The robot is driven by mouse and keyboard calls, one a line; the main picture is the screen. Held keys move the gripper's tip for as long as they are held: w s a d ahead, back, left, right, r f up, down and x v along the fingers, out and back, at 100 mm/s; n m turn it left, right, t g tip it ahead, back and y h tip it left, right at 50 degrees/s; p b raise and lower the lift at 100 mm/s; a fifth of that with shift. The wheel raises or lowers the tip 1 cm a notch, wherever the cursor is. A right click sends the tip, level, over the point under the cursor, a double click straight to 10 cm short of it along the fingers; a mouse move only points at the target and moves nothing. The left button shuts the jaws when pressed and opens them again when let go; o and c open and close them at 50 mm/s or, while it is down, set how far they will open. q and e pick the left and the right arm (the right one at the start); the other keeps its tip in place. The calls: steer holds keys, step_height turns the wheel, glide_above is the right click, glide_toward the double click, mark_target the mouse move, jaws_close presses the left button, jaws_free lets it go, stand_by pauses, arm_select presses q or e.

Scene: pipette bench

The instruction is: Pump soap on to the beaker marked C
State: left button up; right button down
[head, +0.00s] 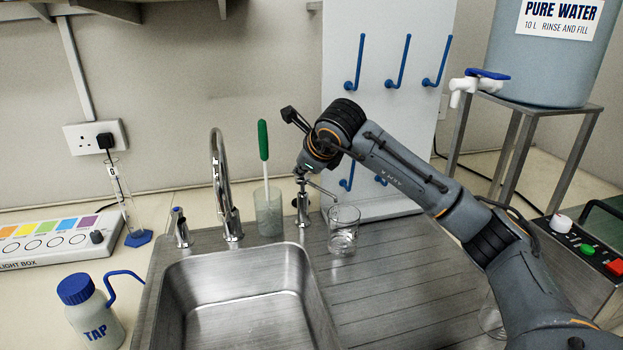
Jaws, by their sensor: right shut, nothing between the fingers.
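A metal soap pump (302,208) stands at the back edge of the sink unit, its thin spout reaching right. A clear glass beaker (343,232) stands on the drainboard below the spout; its letter cannot be read. My right gripper (305,168) is shut and empty, at the top of the pump head and partly hidden by its own wrist; whether it touches the head is hard to tell. Another clear glass (489,318) is mostly hidden behind my right arm at the lower right. My left gripper is not in view.
A steel sink (240,306) with a curved tap (222,185) lies left of the beaker. A cup with a green-handled brush (268,214) stands close left of the pump. A pegboard (380,110) rises behind. The middle drainboard (400,270) is clear.

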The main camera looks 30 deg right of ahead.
mark_target(302, 179)
steer(key=shift+f, duration=0.2)
steer(key=shift+f+b, duration=0.4)
steer(key=shift+b, duration=0.1)
steer(key=shift+r, duration=0.45)
steer(key=shift+p, duration=0.3)
steer(key=shift+r+p, duration=1.9)
steer(key=shift+r, duration=1.15)
